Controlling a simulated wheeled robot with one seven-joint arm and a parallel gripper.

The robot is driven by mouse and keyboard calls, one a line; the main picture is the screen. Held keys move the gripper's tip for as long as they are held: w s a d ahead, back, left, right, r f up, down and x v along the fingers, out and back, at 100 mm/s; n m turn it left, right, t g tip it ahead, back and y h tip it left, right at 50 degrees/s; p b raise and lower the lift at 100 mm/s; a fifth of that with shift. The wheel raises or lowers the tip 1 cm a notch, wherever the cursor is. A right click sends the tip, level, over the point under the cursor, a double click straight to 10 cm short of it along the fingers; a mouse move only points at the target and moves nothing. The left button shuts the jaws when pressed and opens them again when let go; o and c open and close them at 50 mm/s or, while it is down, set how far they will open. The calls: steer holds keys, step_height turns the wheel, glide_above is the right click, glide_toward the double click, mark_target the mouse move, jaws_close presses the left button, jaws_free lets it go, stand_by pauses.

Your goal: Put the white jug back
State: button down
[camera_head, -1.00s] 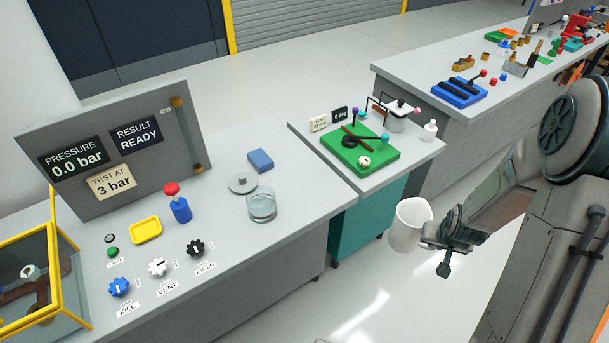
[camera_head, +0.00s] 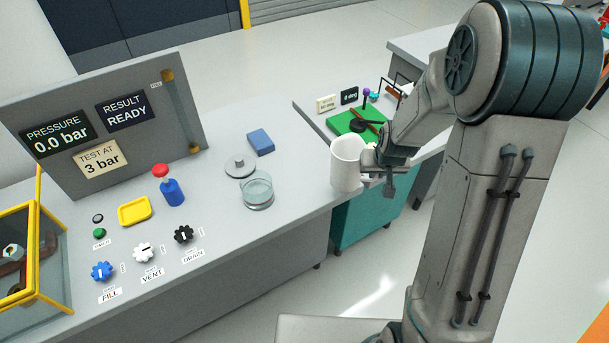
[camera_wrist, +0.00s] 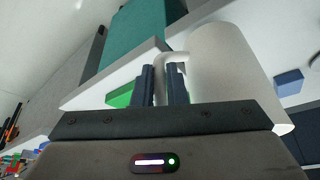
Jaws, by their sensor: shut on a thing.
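The white jug (camera_head: 347,163) hangs upright in the air near the right front edge of the grey bench. My gripper (camera_head: 375,158) is at the right side of the jug, shut on its handle. In the wrist view the jug (camera_wrist: 232,75) is large, and its handle passes between the two dark fingers of my gripper (camera_wrist: 162,82). The jug's underside and any contents are hidden.
A green board (camera_head: 345,121) lies on the side table behind the jug.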

mark_target(336, 149)
steer(key=shift+n+y, duration=0.4)
steer(key=shift+n, duration=0.1)
steer(key=r+b, duration=0.1)
steer(key=r, duration=0.1)
steer(key=w+a+r+b, duration=0.1)
steer(key=b, duration=0.1)
steer(key=r+b, duration=0.1)
steer(key=r, duration=0.1)
steer(key=shift+w+a+r+b, duration=0.2)
steer(key=shift+a+r+b, duration=0.05)
steer(key=shift+r+b, duration=0.05)
steer(key=shift+a+r, duration=0.1)
steer(key=shift+r, duration=0.1)
steer(key=shift+w+a+f, duration=0.1)
steer(key=shift+w+a, duration=0.1)
steer(key=shift+a, duration=0.1)
steer(key=w+a+f, duration=0.2)
steer(key=w+a+f+p, duration=0.1)
steer(key=w+a+f, duration=0.1)
steer(key=a, duration=0.1)
steer(key=w+a+f+p, duration=0.1)
steer(key=w+a+f, duration=0.1)
steer(key=w+a, duration=0.1)
steer(key=shift+a+f, duration=0.15)
steer(key=shift+f, duration=0.15)
steer(key=shift+f+p, duration=0.6)
steer(key=shift+f, duration=1.35)
steer(key=shift+f, duration=0.1)
